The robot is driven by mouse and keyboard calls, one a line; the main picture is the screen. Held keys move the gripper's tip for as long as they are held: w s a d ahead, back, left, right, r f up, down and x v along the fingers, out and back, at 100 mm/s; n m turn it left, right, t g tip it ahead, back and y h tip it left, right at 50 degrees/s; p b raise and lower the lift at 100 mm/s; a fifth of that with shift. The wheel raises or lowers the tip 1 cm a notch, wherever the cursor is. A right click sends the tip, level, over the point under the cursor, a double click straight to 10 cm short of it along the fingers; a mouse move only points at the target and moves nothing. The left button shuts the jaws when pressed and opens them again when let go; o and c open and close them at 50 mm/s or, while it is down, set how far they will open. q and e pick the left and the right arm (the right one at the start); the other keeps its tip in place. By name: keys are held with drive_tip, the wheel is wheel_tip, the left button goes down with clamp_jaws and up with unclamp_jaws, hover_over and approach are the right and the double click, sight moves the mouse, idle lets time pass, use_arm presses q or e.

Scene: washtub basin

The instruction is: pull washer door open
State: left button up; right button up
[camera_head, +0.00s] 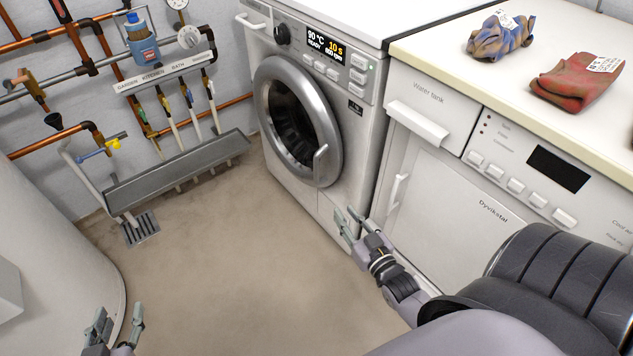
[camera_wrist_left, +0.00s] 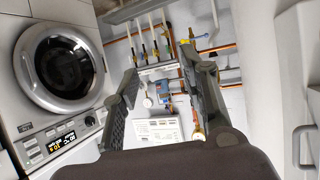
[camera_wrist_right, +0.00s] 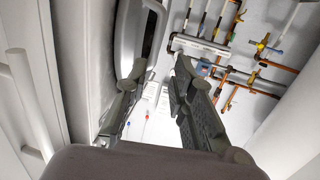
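The white washer (camera_head: 345,150) stands at the back centre in the head view. Its round door (camera_head: 298,122) with a silver rim looks closed, with a handle (camera_head: 320,163) at the rim's lower right. My right gripper (camera_head: 355,222) is open and empty, below and right of the handle, in front of the washer's lower front. In the right wrist view part of the door rim (camera_wrist_right: 140,40) shows just beyond my right fingertips (camera_wrist_right: 158,70). My left gripper (camera_head: 118,318) is open and empty, low at the left, far from the door. The left wrist view also shows the door (camera_wrist_left: 66,65).
A dryer (camera_head: 440,190) with a handle stands right of the washer, under a counter holding a blue cloth (camera_head: 500,38) and a red cloth (camera_head: 580,80). Pipes and a grey trough (camera_head: 180,172) line the left wall. A white rounded body (camera_head: 50,260) stands at left. The middle floor is clear.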

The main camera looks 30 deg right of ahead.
drive_tip(key=b, duration=0.3)
approach(318, 170)
drive_tip(key=w, duration=0.3)
drive_tip(key=shift+t, duration=0.3)
drive_tip(key=w, duration=0.2)
drive_tip(key=w+d+b, duration=0.1)
drive_tip(key=w, duration=0.2)
drive_tip(key=w+b, duration=0.1)
drive_tip(key=w, duration=0.1)
drive_tip(key=shift+w+d+f, duration=0.15)
drive_tip(key=shift+d+f, duration=0.05)
drive_tip(key=shift+f, duration=0.15)
use_arm(q)
wheel_tip(318, 170, up, 22)
drive_tip(key=s+d+t+h, duration=0.2)
drive_tip(key=t+h, duration=0.2)
drive_tip(key=t, duration=0.9)
drive_tip(key=shift+s+f+m+h, duration=0.2)
drive_tip(key=shift+s+m+h, duration=0.1)
drive_tip(key=shift+s+h, duration=0.1)
use_arm(e)
drive_tip(key=shift+w, duration=0.3)
drive_tip(key=shift+c, duration=0.4)
clamp_jaws()
